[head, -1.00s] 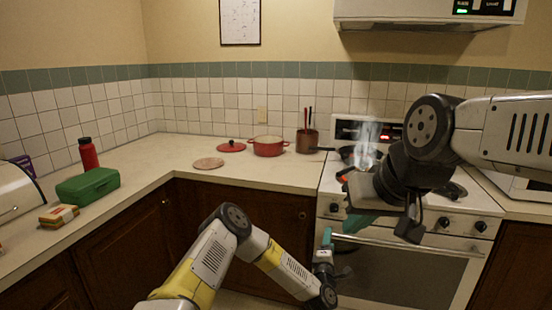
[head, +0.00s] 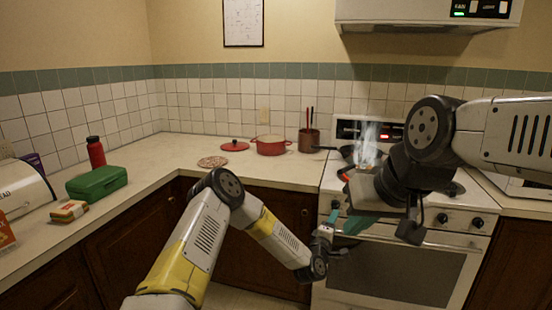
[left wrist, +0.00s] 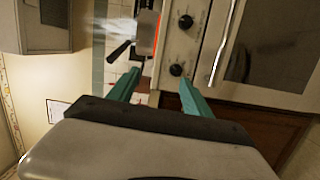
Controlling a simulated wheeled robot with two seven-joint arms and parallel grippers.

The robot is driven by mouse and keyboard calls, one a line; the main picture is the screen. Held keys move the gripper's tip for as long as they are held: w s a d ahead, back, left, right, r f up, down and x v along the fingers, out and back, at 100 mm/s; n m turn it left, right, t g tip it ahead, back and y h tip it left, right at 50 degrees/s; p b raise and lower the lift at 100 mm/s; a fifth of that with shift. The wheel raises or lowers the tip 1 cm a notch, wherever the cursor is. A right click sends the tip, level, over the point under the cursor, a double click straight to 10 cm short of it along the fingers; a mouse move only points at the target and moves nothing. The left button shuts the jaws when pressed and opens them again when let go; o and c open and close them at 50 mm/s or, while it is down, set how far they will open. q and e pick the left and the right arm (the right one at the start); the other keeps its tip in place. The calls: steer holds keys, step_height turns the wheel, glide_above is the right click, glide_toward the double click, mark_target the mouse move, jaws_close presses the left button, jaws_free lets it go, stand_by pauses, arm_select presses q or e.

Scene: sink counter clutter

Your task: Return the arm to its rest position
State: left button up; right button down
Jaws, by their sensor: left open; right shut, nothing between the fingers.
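My left arm comes in from the lower left, and its gripper (head: 332,218) hangs in front of the stove with teal fingers. The left wrist view shows that gripper (left wrist: 157,83) with its two teal fingers apart and nothing between them. My right arm reaches in from the right at stove height. Its gripper (head: 358,224) shows teal fingers in front of the oven's control panel, shut and empty. The right wrist partly hides the stovetop and the panel.
The white stove (head: 400,275) has a dark pan (head: 349,153) with smoke above it. On the counter (head: 150,168) are a red pot (head: 271,148), a utensil holder (head: 309,140), a round trivet (head: 212,162), a green box (head: 97,182), a red bottle (head: 96,152) and a bread bin (head: 25,190).

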arm_select(q)
step_height(320, 180, up, 7)
steer(key=a+m+g+h, duration=0.1)
steer(key=a+m+g, duration=0.1)
steer(key=m, duration=0.3)
steer(key=s+a+r+m+g+y, duration=0.25)
steer(key=s+a+r, duration=0.25)
steer(key=a+r, duration=0.3)
steer(key=s+a+r+m+g+y, duration=0.2)
steer(key=s+a+r+m, duration=0.2)
steer(key=a+r, duration=0.4)
steer(key=s+a+r+g, duration=0.1)
steer(key=s+a, duration=0.4)
steer(key=s, duration=0.4)
steer(key=s+a+r+g+y, duration=0.1)
steer(key=s+a+r, duration=0.1)
steer(key=s+a, duration=0.4)
steer(key=s+a+r+m+g+y, duration=0.1)
steer(key=s+a, duration=0.4)
steer(key=s, duration=0.8)
steer(key=shift+s+a+r, duration=0.3)
steer(key=shift+s+a, duration=0.05)
steer(key=shift+s, duration=0.05)
steer(key=shift+y, duration=0.25)
